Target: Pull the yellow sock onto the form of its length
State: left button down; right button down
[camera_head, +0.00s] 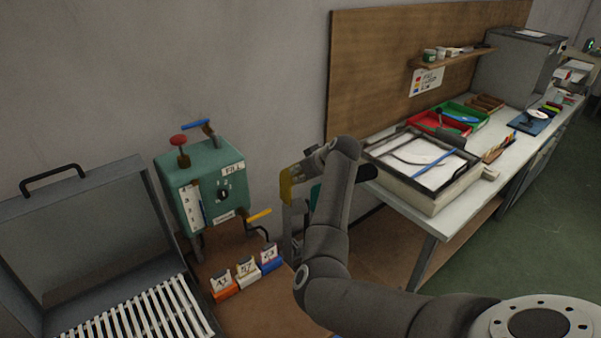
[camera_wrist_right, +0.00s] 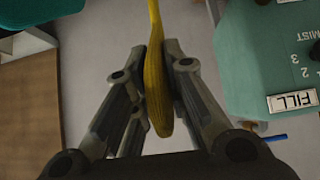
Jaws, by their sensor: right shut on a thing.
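The yellow sock (camera_wrist_right: 155,90) is pinched between the fingers of my right gripper (camera_wrist_right: 163,55) in the wrist view. It hangs lengthwise between them, with its rounded end toward the palm and its other end running out of the top of the picture. In the head view the yellow sock (camera_head: 287,186) shows beside my right gripper (camera_head: 303,172), in the air right of the green machine. My wrist covers part of it. A grey upright piece (camera_head: 288,230) stands below it; I cannot tell whether it is a form. My left gripper is not in view.
The green machine (camera_head: 212,190) marked FILL has levers and a dial. A grey lidded box with white slats (camera_head: 140,315) is at left. A workbench (camera_head: 465,190) with trays is at right.

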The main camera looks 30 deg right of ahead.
aim_at(301, 206)
jog(key=shift+f+b, duration=3.55)
jog(key=shift+f, duration=3.05)
jog(key=c, duration=1.4)
grip_release()
jog(key=shift+r, duration=0.1)
jog(key=shift+s, duration=0.1)
jog(key=v, duration=1.1)
jog(key=shift+s+r, duration=0.25)
jog(key=shift+r, duration=0.1)
